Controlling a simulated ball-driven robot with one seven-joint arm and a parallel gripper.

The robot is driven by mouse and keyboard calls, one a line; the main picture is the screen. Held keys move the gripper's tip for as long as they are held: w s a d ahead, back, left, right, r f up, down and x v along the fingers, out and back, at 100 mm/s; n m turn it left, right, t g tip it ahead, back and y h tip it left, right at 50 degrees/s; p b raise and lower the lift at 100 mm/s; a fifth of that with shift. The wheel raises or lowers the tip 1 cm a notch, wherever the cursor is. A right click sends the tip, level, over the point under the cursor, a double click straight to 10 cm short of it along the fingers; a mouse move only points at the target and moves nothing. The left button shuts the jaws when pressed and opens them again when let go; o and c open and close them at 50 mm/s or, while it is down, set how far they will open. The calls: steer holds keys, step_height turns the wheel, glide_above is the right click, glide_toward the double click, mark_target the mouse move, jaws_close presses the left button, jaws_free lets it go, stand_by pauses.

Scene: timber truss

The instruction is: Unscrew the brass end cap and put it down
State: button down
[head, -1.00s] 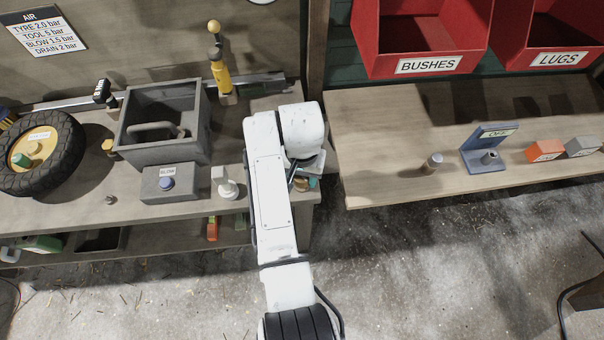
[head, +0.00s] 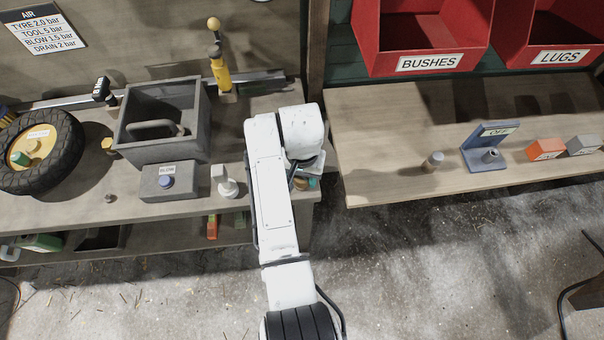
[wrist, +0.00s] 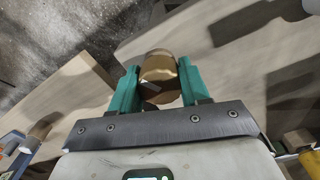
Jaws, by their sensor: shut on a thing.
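The brass end cap (wrist: 160,78) is a short, round brass-brown piece between the two green fingers of my gripper (wrist: 153,88) in the wrist view. The gripper is shut on its sides. Whether the cap is clear of any thread or pipe cannot be told from this view. In the head view my gripper (head: 303,182) is mostly hidden behind my white arm, at the right end of the left bench, and the cap cannot be made out clearly there.
The left bench holds a grey open box (head: 160,150), a BLOW button box (head: 168,183), a white fitting (head: 226,183) and a wheel (head: 42,152). The right shelf (head: 385,150) has clear wood left of a small cylinder (head: 432,162) and a blue OFF stand (head: 483,158).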

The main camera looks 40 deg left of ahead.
steer(key=shift+f+b, duration=0.4)
steer(key=shift+f, duration=0.25)
steer(key=shift+c, duration=2.4)
jaws_free()
steer(key=shift+r, duration=0.1)
step_height(320, 180, up, 11)
steer(key=shift+f, duration=0.1)
